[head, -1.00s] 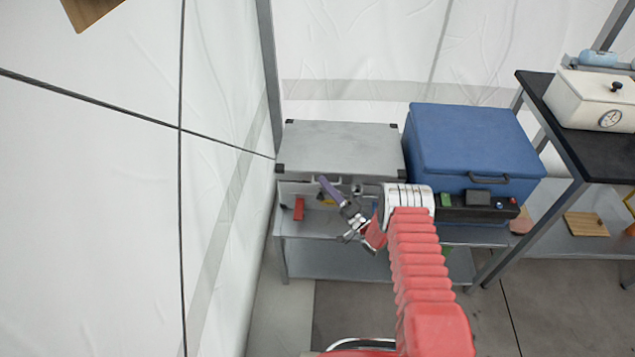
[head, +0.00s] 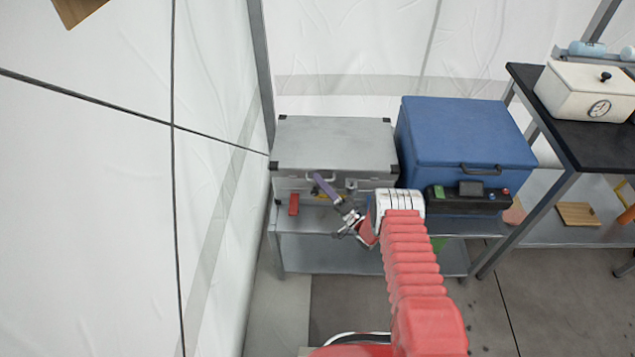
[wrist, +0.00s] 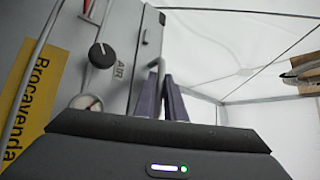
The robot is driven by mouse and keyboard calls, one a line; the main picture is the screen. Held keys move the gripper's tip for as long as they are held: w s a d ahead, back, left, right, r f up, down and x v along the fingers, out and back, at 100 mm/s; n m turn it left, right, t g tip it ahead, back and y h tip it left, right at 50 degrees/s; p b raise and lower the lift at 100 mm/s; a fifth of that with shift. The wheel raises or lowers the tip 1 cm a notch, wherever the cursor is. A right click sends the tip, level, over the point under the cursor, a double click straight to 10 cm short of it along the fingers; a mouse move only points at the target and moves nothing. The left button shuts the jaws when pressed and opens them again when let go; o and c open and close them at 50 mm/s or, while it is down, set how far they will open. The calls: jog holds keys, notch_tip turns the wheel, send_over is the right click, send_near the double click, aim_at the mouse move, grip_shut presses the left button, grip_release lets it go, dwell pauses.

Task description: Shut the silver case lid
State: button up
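The silver case (head: 335,143) stands on the left of the metal table in the head view. Its lid is down over the body or nearly so. I cannot tell whether it is fully closed. A handle (head: 322,177) sits on its front. My gripper (head: 318,177) has purple fingers pointing at the case front, with the tips at or very near the handle. In the wrist view the two fingers (wrist: 162,76) are close together, with a grey bar (wrist: 160,66) seeming to lie between their tips. I cannot tell whether they grip it. The wrist body hides the finger bases.
A blue cooler (head: 465,132) stands right of the case, behind a black control box (head: 468,200). A small red object (head: 293,204) is at the case front. A dark-topped table (head: 545,90) with a white box (head: 585,95) is at the right. The tent wall is close on the left.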

jog(key=v, duration=1.4)
jog(key=shift+w, duration=0.1)
